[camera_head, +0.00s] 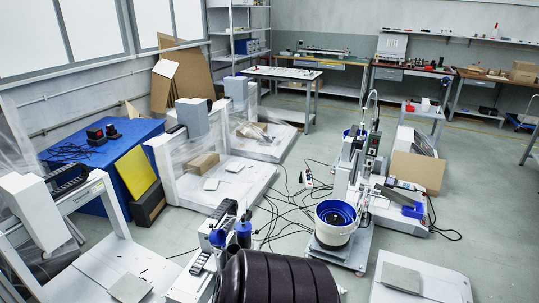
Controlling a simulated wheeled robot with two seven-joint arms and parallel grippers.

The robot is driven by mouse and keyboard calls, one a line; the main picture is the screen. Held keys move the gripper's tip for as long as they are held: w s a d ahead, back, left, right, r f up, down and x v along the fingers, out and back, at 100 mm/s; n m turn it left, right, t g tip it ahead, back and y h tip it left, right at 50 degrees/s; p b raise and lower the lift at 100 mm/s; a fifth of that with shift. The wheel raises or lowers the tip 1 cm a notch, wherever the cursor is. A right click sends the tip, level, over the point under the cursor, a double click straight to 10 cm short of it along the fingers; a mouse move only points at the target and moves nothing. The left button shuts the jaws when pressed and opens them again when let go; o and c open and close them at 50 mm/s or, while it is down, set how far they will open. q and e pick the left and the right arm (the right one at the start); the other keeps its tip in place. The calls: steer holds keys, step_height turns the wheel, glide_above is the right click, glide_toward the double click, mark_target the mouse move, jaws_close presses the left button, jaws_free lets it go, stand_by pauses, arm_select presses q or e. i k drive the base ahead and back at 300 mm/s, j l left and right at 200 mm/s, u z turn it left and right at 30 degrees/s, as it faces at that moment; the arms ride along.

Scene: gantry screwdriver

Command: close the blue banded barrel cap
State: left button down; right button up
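I cannot clearly make out a barrel with a closable cap. The nearest match is a white round drum (334,234) with a blue rim and blue interior, right of centre. Its top is open and no lid shows on it. A dark ribbed cylinder (275,280) lies at the bottom edge, partly cut off; I cannot tell whether it is a barrel. Neither my left nor my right gripper is in view.
Gantry machines with white bases (235,185) stand at left and centre. A blue table (105,150) is at left. Cables (285,215) cross the floor. Workbenches (410,75) line the back wall. The floor (490,220) at right is largely clear.

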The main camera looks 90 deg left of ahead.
mark_target(217, 237)
steer(key=u, duration=3.25)
